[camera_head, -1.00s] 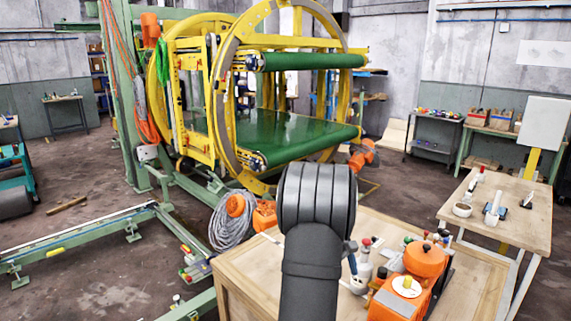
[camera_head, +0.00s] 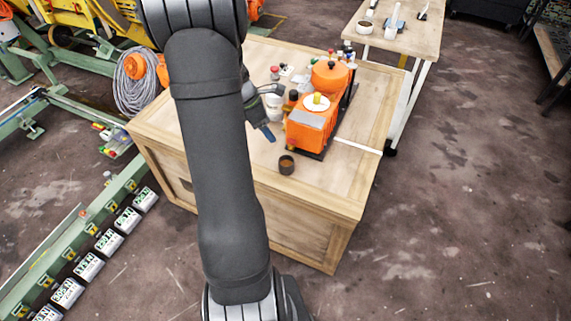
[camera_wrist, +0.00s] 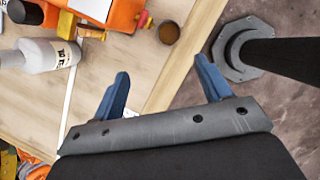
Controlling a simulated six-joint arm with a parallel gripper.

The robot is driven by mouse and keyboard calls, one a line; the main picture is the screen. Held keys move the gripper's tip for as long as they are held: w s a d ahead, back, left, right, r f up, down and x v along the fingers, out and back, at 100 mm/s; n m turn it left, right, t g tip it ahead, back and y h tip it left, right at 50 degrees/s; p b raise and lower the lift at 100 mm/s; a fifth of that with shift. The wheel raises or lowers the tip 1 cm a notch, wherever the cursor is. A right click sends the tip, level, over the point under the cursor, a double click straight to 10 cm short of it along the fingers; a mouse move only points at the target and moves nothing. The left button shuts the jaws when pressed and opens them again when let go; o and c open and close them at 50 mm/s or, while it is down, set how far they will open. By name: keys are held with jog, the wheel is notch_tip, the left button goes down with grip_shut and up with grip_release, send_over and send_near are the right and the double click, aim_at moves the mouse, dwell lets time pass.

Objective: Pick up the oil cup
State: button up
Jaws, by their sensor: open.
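The oil cup is likely the small dark cup (camera_head: 286,165) with brown inside, upright on the near part of the wooden crate top. In the wrist view the cup (camera_wrist: 168,32) shows at the top, beyond the gap between my fingers and apart from them. My gripper (camera_wrist: 164,80) is open and empty, its two blue fingers spread. In the head view my gripper (camera_head: 267,132) hangs over the crate, up and left of the cup in the picture. My arm covers part of the crate's left side.
An orange machine (camera_head: 307,132) stands on the crate top (camera_head: 350,185) just behind the cup. Small bottles stand at the back. The crate top right of the cup is clear; its front edge is close.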

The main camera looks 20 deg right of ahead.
jog(key=s+a+f+n+t, duration=0.1)
jog(key=s+f+n+t, duration=0.1)
jog(key=s+n, duration=0.3)
send_near(286, 163)
jog(key=shift+s+d+f+n, duration=0.2)
jog(key=shift+s+f, duration=0.1)
jog(key=shift+f, duration=0.15)
jog(key=shift+s+d+f+n, duration=0.2)
jog(key=shift+s+f, duration=0.1)
jog(key=shift+f, duration=0.15)
jog(key=shift+d+x, duration=0.2)
jog(key=shift+x, duration=2.35)
jog(key=shift+s, duration=0.1)
jog(key=shift+r, duration=0.1)
jog(key=c, duration=1.2)
